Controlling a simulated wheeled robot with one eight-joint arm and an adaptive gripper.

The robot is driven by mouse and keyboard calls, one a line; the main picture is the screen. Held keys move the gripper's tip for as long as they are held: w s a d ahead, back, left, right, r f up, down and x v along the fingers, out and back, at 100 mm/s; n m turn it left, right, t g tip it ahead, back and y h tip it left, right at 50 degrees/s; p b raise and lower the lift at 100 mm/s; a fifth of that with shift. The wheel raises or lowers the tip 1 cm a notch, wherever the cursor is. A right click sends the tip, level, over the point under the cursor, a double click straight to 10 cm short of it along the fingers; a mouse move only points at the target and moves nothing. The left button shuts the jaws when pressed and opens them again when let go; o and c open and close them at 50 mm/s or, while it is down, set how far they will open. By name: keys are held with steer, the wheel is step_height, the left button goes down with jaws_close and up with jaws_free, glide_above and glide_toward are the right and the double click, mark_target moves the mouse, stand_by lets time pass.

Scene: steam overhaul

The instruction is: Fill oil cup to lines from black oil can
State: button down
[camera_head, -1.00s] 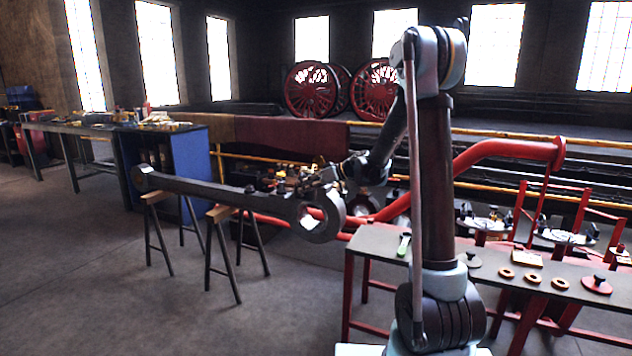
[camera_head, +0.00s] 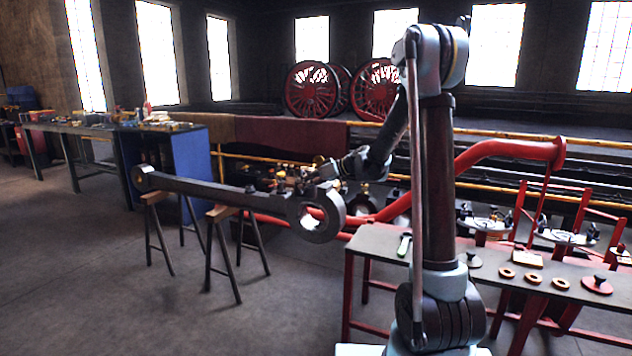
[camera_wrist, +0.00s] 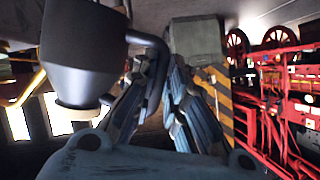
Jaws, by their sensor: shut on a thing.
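My gripper (camera_wrist: 162,72) is shut on the curved handle of the black oil can (camera_wrist: 82,50). The can hangs at the left of the wrist view, beside the fingers, and its top runs out of the picture. In the head view my gripper (camera_head: 328,172) is just above the big end of the connecting rod (camera_head: 215,190); the can is too small to make out there. Small fittings stand on the rod near that end. I cannot tell which of them is the oil cup, and no fill lines or oil level show.
The rod rests on two trestles (camera_head: 222,214). A red-legged bench (camera_head: 380,240) with rings and small parts stands right of it. Behind are yellow rails and red wheels (camera_head: 312,88). A blue cabinet (camera_head: 192,170) stands behind the left trestle. The floor at left front is clear.

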steer(key=shift+r, duration=0.2)
steer(key=shift+r, duration=0.45)
steer(key=shift+r, duration=0.1)
stand_by(0.3)
steer(key=shift+w+r+m+g, duration=0.1)
steer(key=shift+r+m+g, duration=0.2)
steer(key=shift+r, duration=0.25)
steer(key=shift+r, duration=0.1)
steer(key=shift+w+r, duration=0.1)
steer(key=shift+r, duration=0.45)
steer(key=shift+r, duration=0.2)
stand_by(5.1)
steer(key=shift+w+r+m+g, duration=0.15)
steer(key=shift+r+m+g, duration=0.15)
steer(key=shift+r+m, duration=0.15)
